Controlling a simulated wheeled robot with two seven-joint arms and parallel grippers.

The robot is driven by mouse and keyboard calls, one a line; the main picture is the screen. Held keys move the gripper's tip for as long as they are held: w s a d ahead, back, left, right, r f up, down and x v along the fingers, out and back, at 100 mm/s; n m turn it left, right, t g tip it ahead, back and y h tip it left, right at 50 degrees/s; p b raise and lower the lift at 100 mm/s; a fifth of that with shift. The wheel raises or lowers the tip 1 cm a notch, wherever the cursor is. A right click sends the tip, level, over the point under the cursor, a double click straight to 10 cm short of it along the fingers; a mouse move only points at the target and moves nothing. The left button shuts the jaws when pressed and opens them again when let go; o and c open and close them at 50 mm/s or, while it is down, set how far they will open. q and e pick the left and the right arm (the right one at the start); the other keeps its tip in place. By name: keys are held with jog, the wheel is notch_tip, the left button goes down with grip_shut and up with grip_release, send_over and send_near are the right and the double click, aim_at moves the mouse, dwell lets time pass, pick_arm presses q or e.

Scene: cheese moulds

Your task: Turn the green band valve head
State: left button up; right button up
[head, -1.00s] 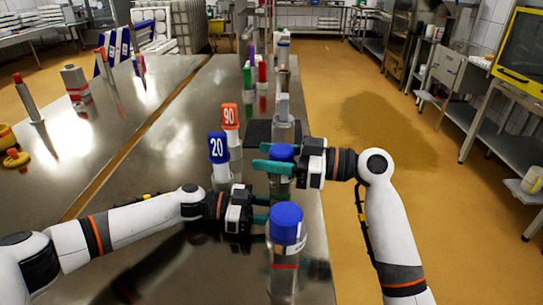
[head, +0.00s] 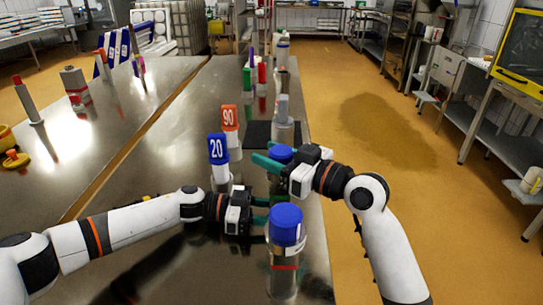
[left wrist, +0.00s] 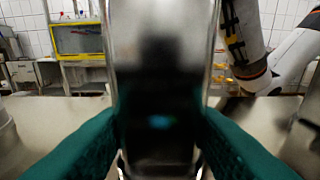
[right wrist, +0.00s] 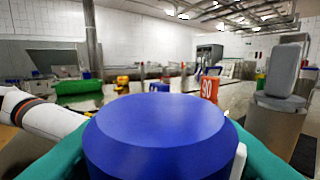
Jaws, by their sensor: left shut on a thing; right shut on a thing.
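A valve with a blue head (head: 281,153) stands upright near the table's right edge. My right gripper (head: 268,162) is shut on this head, which fills the lower right wrist view (right wrist: 155,135). My left gripper (head: 262,211) is shut on the shiny cylindrical body (left wrist: 160,90) below the head, with one green finger on each side in the left wrist view. The grippers hide much of this valve, and I cannot make out a green band on it. Nearer me stands another blue-headed valve (head: 286,222) with a red band, apart from the grippers.
A grey-headed valve (head: 283,108) stands behind, by a dark mat (head: 257,133). A blue "20" marker (head: 218,150) and an orange "90" marker (head: 230,118) stand left of the held valve.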

jog(key=shift+w+d+f+m+t+h, duration=0.1)
jog(key=shift+w+m+t+h, duration=0.05)
jog(key=shift+m+t+h, duration=0.95)
jog(key=shift+w+d+f+m+t+h, duration=0.1)
jog(key=shift+m+t+h, duration=0.8)
jog(key=shift+t+h, duration=0.25)
jog(key=o, duration=1)
jog(key=shift+c, duration=0.2)
jog(key=shift+r, duration=0.1)
jog(key=shift+d, duration=0.1)
jog(key=v, duration=1.2)
